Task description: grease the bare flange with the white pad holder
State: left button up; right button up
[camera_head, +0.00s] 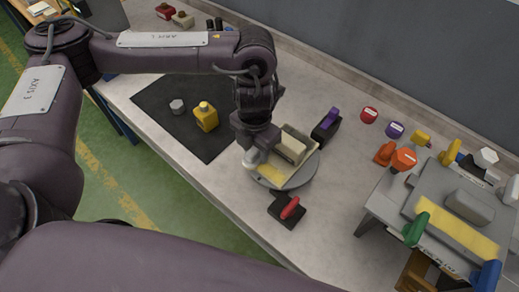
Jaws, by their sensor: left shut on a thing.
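A grey round turntable (301,178) stands on the bench and bears a rail piece with a raised cream block (291,149). The near flange (270,172) looks yellow along its strip. The far flange (302,134) looks paler, and I cannot tell surely whether it is bare. My left gripper (251,150) is shut on the white pad holder (249,159), at the left end of the near flange. The gripper and wrist hide part of the holder, and I cannot tell whether the pad touches the flange. My right gripper is not in view.
A red-handled black block (288,210) and a purple-handled one (327,124) stand close to the turntable. Coloured caps and a grey stand (408,202) with green and blue handles fill the right.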

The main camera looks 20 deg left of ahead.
aim_at(268, 168)
pick_arm(q)
jog(key=shift+d, duration=0.2)
jog(key=shift+s+d+f, duration=0.1)
jog(key=shift+s+d, duration=0.4)
jog(key=shift+d, duration=0.3)
jog(key=shift+s+d+p, duration=0.3)
jog(key=shift+d+p, duration=0.2)
jog(key=shift+d, duration=0.45)
jog(key=shift+s+d+r+p, duration=0.2)
jog(key=shift+d+p, duration=0.15)
jog(key=shift+d, duration=0.55)
